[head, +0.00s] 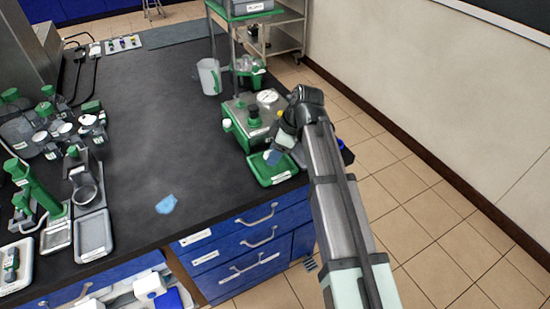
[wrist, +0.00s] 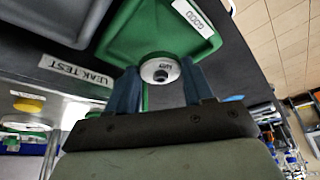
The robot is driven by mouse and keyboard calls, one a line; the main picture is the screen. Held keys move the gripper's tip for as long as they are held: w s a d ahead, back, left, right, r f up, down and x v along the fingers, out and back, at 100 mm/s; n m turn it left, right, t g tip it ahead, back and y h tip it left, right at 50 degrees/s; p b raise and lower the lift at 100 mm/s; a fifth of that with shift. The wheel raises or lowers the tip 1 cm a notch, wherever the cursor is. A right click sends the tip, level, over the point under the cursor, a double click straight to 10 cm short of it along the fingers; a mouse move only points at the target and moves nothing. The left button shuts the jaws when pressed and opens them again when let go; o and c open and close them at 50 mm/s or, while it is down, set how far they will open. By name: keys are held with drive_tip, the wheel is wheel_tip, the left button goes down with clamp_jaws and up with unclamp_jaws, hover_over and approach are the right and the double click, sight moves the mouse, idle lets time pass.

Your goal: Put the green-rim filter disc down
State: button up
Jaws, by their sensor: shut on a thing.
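My gripper (wrist: 160,85) is shut on the filter disc (wrist: 160,70), whose white face with a dark centre and a small label shows between the two blue fingers in the wrist view. Its green rim is hard to tell from the green behind it. The disc is in front of a green tray (wrist: 125,45) labelled GOOD. In the head view my gripper (head: 278,153) is over the green tray (head: 267,178) at the bench's right front corner. The disc is not clearly visible there. I cannot tell whether it touches the tray.
A green and grey leak-test device (head: 240,122) with a round dial stands just behind the tray. A white jug (head: 209,76) stands farther back. Bottles and trays crowd the bench's left side, with a blue patch (head: 166,204) near the front. The bench middle (head: 150,130) is clear.

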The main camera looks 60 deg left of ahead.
drive_tip(key=shift+f, duration=1.5)
drive_tip(key=o, duration=1)
drive_tip(key=shift+f, duration=0.1)
drive_tip(key=v, duration=1.2)
